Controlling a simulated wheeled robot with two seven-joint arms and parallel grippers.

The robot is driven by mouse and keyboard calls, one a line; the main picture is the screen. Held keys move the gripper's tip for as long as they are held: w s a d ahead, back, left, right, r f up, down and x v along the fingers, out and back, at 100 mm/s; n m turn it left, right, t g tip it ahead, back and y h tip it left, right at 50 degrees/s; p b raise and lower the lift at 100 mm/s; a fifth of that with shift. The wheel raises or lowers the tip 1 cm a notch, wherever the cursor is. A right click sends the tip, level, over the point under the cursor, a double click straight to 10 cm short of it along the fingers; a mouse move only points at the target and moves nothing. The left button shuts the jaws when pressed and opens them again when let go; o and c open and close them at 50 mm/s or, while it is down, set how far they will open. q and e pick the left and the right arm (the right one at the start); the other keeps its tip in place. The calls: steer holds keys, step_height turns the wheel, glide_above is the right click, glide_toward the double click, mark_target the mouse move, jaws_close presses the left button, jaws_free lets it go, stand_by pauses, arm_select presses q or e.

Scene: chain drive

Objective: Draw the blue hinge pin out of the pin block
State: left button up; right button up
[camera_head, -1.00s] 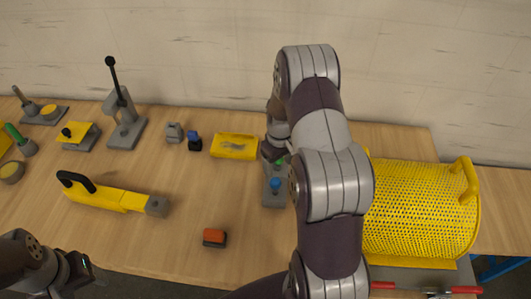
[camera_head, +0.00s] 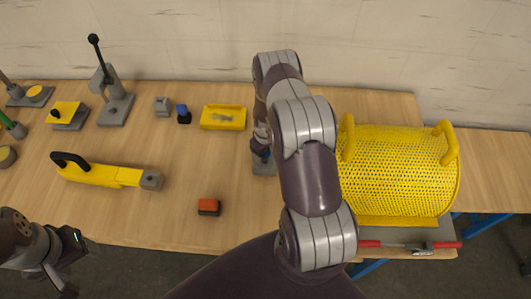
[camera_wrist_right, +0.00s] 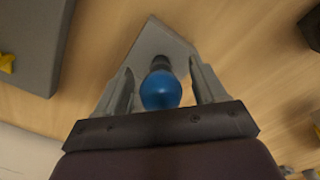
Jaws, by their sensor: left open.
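The blue hinge pin shows in the right wrist view as a round blue knob (camera_wrist_right: 160,91) between my right gripper's two fingers (camera_wrist_right: 160,66). The fingers stand apart, with a narrow gap visible on each side of the knob. The grey pin block (camera_wrist_right: 150,40) lies beyond the knob. In the head view the pin block (camera_head: 263,169) stands on the table, and my right gripper (camera_head: 261,150) is above it, mostly hidden by my arm. My left gripper (camera_head: 78,247) is open and empty at the lower left, off the table's front edge.
A yellow tray (camera_head: 223,117) lies behind and left of the block. An orange-topped block (camera_head: 209,207) sits front left. A yellow mesh guard (camera_head: 400,170) stands to the right. A yellow tool with a black handle (camera_head: 105,174) lies left. Table around the orange block is clear.

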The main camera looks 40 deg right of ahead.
steer(key=c, duration=1.1)
steer(key=shift+r+p, duration=3.45)
steer(key=shift+r, duration=1.65)
steer(key=shift+f, duration=0.1)
